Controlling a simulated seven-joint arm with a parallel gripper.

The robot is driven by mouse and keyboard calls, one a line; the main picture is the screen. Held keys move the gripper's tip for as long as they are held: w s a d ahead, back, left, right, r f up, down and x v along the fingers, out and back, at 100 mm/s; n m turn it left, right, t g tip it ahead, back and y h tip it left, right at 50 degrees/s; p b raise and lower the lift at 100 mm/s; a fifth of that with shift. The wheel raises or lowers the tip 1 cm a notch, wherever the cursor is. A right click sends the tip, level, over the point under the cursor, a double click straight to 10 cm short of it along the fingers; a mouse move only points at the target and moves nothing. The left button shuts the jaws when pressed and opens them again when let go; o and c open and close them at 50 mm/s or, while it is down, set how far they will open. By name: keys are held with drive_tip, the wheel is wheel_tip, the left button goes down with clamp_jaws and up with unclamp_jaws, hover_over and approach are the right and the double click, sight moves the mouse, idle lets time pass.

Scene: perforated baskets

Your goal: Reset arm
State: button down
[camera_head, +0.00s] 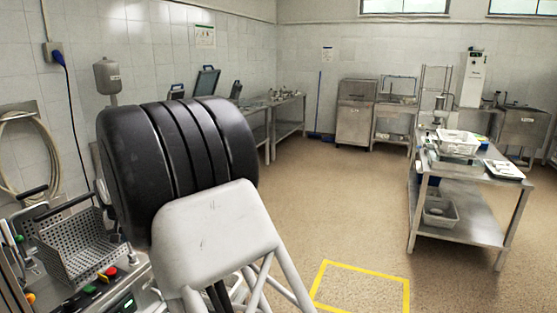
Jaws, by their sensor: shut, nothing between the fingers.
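My gripper is not in this view, so its fingers cannot be seen. A grey perforated metal basket (85,252) with raised handles sits at the lower left, on a control station with coloured buttons. A white basket (458,146) with things in it stands on the steel table (480,178) at the right. Another light basket (440,212) stands on that table's lower shelf.
Large black and light grey parts close to the camera block the centre left. A white tray (504,169) lies on the right table. A yellow floor marking (360,270) is at the lower middle. Steel benches and cabinets (355,112) line the back. The middle floor is clear.

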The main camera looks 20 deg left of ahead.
drive_tip(key=w+d+r+m, duration=0.1)
drive_tip(key=w+d+r, duration=0.3)
drive_tip(key=d, duration=0.5)
drive_tip(key=w+d+r+m, duration=0.1)
drive_tip(key=w+d+r, duration=0.35)
drive_tip(key=d, duration=0.45)
drive_tip(key=w+d+r, duration=0.4)
drive_tip(key=w+d, duration=0.1)
drive_tip(key=d, duration=0.4)
drive_tip(key=d+r+m+t, duration=0.15)
drive_tip(key=d+r, duration=0.25)
drive_tip(key=d, duration=1.1)
drive_tip(key=d+r+m+g, duration=0.1)
drive_tip(key=d+r+m, duration=0.15)
drive_tip(key=d, duration=1.15)
drive_tip(key=s+d+r+m, duration=0.1)
drive_tip(key=s+d, duration=0.4)
drive_tip(key=d, duration=0.7)
drive_tip(key=s+d+r+m, duration=0.1)
drive_tip(key=s+d, duration=0.5)
drive_tip(key=d, duration=0.6)
drive_tip(key=s+d+f+m, duration=0.1)
drive_tip(key=s+d+f, duration=0.2)
drive_tip(key=s+d, duration=0.4)
drive_tip(key=s+d+f+m+t+h, duration=0.1)
drive_tip(key=s+d+f, duration=0.3)
drive_tip(key=s+d, duration=0.4)
drive_tip(key=s, duration=0.4)
drive_tip(key=shift+d+m+h, duration=0.3)
drive_tip(key=shift+m, duration=0.1)
